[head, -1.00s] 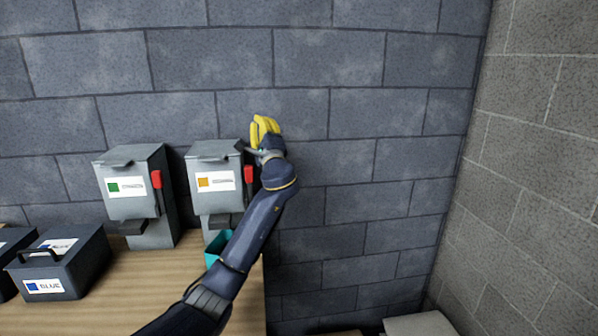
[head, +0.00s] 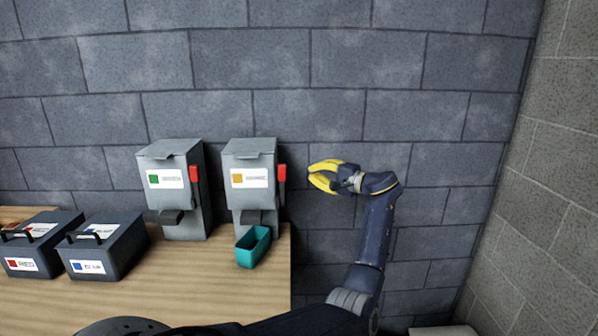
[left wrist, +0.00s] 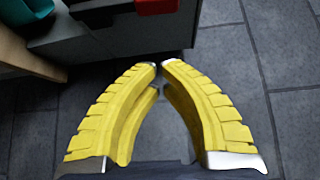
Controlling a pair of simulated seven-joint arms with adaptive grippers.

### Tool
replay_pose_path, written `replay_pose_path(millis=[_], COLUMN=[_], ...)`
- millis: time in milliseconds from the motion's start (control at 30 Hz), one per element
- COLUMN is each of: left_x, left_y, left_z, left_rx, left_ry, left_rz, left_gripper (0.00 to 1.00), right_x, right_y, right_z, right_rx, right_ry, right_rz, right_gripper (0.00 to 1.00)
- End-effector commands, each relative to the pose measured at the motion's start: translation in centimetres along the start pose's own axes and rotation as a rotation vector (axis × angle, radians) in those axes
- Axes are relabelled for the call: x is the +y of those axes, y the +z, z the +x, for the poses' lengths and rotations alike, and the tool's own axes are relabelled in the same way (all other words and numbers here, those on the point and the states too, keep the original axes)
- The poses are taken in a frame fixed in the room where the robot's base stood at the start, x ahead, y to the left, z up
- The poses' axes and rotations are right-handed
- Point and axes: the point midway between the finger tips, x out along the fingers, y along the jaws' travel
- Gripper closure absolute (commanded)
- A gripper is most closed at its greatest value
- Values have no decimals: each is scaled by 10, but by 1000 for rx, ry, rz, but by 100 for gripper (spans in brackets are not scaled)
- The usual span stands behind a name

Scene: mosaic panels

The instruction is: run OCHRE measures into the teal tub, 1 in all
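The dispenser with an ochre square on its label (head: 249,157) stands at the right end of the table, its label text too blurred to read. Its red lever (head: 281,174) is on its right side and also shows in the left wrist view (left wrist: 156,5). The teal tub (head: 252,247) sits on the table below the dispenser's spout; its contents cannot be made out. It also shows in the left wrist view (left wrist: 30,12). My left gripper (head: 311,175) has yellow fingers pointing left, right of the lever and apart from it. In the left wrist view its fingertips (left wrist: 159,65) meet, with nothing between them. My right gripper is out of view.
A second dispenser with a green square (head: 172,157) stands to the left. Two dark handled boxes, one with a red square (head: 38,246) and one with a blue square (head: 104,250), are further left. The table (head: 190,285) ends just right of the tub. A block wall is behind.

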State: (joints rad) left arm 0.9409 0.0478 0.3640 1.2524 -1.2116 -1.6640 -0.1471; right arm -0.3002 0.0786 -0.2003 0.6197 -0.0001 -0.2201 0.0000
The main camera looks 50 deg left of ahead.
Motion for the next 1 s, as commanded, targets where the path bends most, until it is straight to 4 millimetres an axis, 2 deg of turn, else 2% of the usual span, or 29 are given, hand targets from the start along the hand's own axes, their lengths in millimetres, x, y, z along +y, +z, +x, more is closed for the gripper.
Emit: replay_pose_path(millis=[367, 567, 933, 967, 1000], left_x=[0, -1, -1, -1, 0], left_y=[0, 0, 0, 0, 2], left_z=[6, 30, 97, 102, 98], left_rx=[1, -1, -1, 0, 4], left_ry=[-1, -3, -3, -3, -2], left_rz=[0, 1, 1, 1, -1], left_gripper=[100, 100, 100, 100, 100], right_x=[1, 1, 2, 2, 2], right_y=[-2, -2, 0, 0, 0], right_z=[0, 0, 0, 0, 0], right_rx=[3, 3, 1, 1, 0], right_ry=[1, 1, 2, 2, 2], right_rz=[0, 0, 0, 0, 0], right_gripper=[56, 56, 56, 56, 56])
